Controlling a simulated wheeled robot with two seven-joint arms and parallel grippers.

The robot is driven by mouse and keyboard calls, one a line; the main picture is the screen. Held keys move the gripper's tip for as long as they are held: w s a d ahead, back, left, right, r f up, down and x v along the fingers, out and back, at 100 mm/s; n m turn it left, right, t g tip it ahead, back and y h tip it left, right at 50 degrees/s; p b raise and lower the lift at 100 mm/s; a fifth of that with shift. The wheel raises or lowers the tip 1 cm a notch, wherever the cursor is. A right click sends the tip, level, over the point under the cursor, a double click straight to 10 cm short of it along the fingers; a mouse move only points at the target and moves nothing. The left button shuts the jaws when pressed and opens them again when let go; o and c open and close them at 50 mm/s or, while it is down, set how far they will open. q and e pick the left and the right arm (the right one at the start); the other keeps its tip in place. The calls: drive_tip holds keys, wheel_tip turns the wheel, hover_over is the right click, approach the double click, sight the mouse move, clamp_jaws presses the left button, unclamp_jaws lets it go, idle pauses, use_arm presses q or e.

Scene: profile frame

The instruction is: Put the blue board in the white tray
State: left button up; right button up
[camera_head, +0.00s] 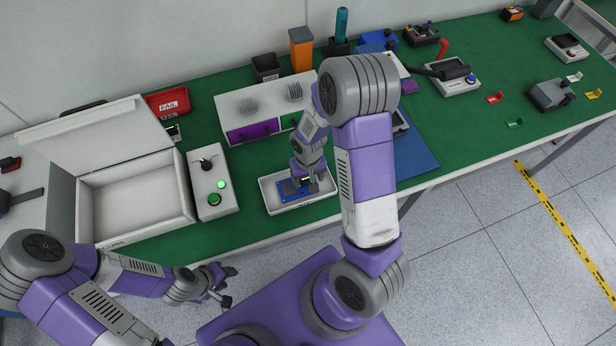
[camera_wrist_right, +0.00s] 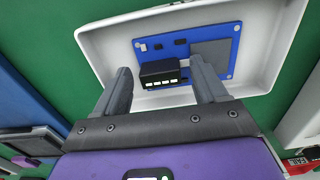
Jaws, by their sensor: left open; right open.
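The blue board (camera_head: 287,193) lies inside the white tray (camera_head: 270,208), near the front of the table. In the right wrist view the board (camera_wrist_right: 212,62) shows a black block (camera_wrist_right: 162,72) and a grey square, and the tray (camera_wrist_right: 262,62) surrounds it. My right gripper (camera_head: 307,184) is open over the board and partly hides it in the head view. In the wrist view its fingers (camera_wrist_right: 160,82) are apart on either side of the black block, with visible gaps. My left gripper (camera_head: 223,287) is open and empty, low in front of the table.
A control box with a green button (camera_head: 211,190) and a large open white box (camera_head: 130,200) stand left of the tray. A white rack with a purple drawer (camera_head: 250,131) is behind it. A blue mat (camera_head: 418,158) lies to the right.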

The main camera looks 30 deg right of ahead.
sight(308, 180)
use_arm(q)
wheel_tip(308, 180, up, 3)
drive_tip(key=shift+f+p, duration=0.15)
drive_tip(key=shift+p, duration=1.05)
use_arm(e)
wheel_tip(308, 180, up, 12)
drive_tip(key=shift+r, duration=0.15)
use_arm(q)
drive_tip(key=shift+s, duration=0.1)
use_arm(e)
drive_tip(key=shift+s, duration=0.1)
